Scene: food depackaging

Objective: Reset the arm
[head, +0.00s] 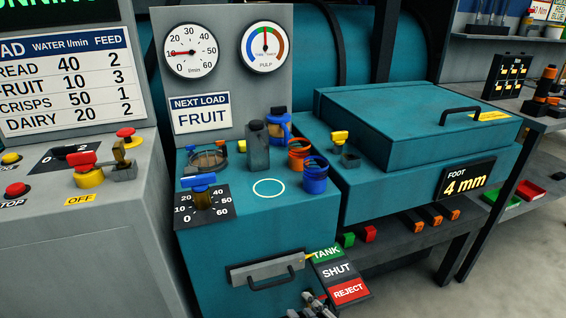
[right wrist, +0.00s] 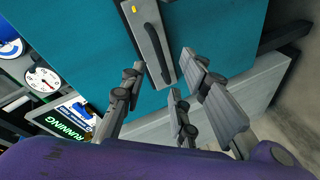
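My right gripper (head: 315,302) is only partly in the head view, at the bottom edge, below and to the right of the drawer-like handle plate (head: 232,276). In the right wrist view my right gripper (right wrist: 163,75) has its fingers spread apart with nothing between them. The dark handle (right wrist: 155,52) on its pale plate lies beyond the fingertips, apparently apart from them. The selector label (head: 337,270) reads TANK, SHUT, REJECT, and a small yellow pointer (head: 311,257) is by TANK. My left gripper does not show.
A grey control panel (head: 90,240) stands left. Open floor shows at bottom right.

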